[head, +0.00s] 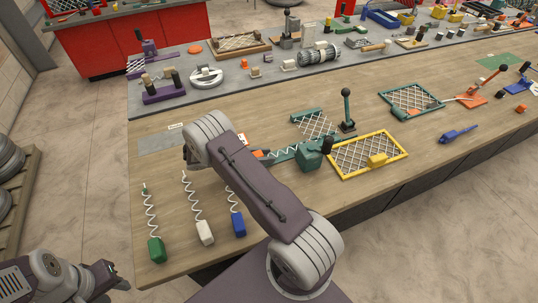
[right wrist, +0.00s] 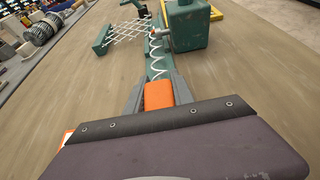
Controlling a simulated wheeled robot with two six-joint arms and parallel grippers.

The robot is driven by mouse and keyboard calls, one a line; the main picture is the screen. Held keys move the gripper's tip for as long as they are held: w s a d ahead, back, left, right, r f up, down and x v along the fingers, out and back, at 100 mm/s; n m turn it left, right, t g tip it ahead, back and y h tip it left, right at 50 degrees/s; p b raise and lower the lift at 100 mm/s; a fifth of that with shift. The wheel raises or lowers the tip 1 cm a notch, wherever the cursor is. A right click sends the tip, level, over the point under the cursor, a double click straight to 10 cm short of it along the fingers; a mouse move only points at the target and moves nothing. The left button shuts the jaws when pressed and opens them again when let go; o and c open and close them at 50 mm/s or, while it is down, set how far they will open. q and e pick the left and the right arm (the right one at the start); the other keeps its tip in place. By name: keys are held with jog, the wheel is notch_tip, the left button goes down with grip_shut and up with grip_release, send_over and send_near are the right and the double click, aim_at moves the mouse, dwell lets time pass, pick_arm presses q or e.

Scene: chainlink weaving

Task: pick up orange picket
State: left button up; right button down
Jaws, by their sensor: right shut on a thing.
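The orange picket has an orange block end (right wrist: 158,95) and a white zigzag wire (right wrist: 156,50). In the right wrist view the block sits between the two grey fingers of my right gripper (right wrist: 158,92), which is shut on it. The wire runs ahead along a teal strip towards a teal block (right wrist: 188,28). In the head view only a bit of the orange end (head: 258,154) shows; my right arm hides most of it and the right gripper. My left gripper (head: 117,276) is empty at the lower left, off the table; its finger gap is unclear.
Green (head: 156,249), white (head: 205,232) and blue (head: 238,223) pickets lie at the table's left. A teal-edged mesh (head: 307,115), a dark lever (head: 347,110) and a yellow-framed mesh (head: 333,165) stand right of my arm. The front right tabletop is mostly clear.

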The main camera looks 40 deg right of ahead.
jog(key=r, duration=0.3)
jog(key=d+r, duration=0.1)
jog(key=shift+s+r, duration=0.3)
jog(key=shift+r, duration=0.1)
jog(key=s+d+r, duration=0.4)
jog(key=d, duration=0.1)
jog(key=s+d+r, duration=0.2)
jog(key=d, duration=0.1)
jog(key=shift+s+d+r+b, duration=0.1)
jog(key=shift+s+d+b, duration=0.05)
jog(key=shift+d+b, duration=0.15)
